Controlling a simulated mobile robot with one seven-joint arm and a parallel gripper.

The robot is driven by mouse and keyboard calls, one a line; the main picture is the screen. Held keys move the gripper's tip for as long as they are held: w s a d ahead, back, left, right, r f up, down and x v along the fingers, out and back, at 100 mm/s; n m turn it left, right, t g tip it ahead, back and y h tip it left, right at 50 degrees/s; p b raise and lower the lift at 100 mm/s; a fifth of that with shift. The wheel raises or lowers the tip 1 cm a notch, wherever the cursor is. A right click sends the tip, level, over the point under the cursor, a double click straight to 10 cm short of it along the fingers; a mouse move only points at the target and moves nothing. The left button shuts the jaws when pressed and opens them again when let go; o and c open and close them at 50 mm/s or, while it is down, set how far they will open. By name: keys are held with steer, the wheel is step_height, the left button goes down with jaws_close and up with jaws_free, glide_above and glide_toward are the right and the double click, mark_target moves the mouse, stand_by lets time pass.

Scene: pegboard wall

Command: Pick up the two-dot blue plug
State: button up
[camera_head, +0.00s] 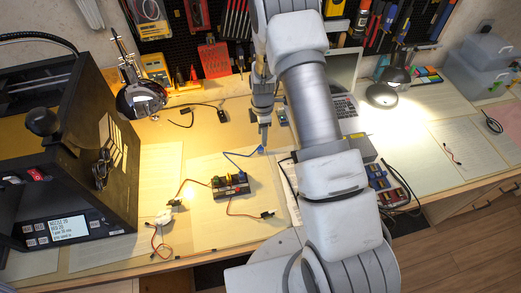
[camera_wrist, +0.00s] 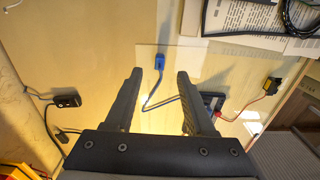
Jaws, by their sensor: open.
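The blue plug (camera_wrist: 160,62) lies on the workbench in the wrist view, just beyond my open fingertips and roughly midway between them, with a blue cable running back between the fingers. Its dots are too small to make out. The blue plug (camera_head: 261,149) also shows in the head view, beside my gripper's tip. My gripper (camera_wrist: 171,73) is open and empty, pointing toward the plug. In the head view my gripper (camera_head: 264,132) hangs over the bench near the plug; its finger gap is hard to see there.
A dark module with coloured blocks (camera_head: 230,184) sits on the bench, joined to the blue cable. A black machine (camera_head: 70,150) stands at left, a laptop (camera_head: 344,85) behind my arm, a lamp (camera_head: 388,90) at right. Black connectors (camera_wrist: 67,101) and papers (camera_wrist: 255,22) lie around.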

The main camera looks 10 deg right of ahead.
mark_target(261, 148)
steer(key=shift+a+f+p, duration=0.15)
steer(key=shift+f+p, duration=0.15)
steer(key=shift+f, duration=1.25)
steer(key=shift+a+f+p, duration=0.15)
steer(key=shift+f+p, duration=0.15)
steer(key=shift+f, duration=1.25)
jaws_close()
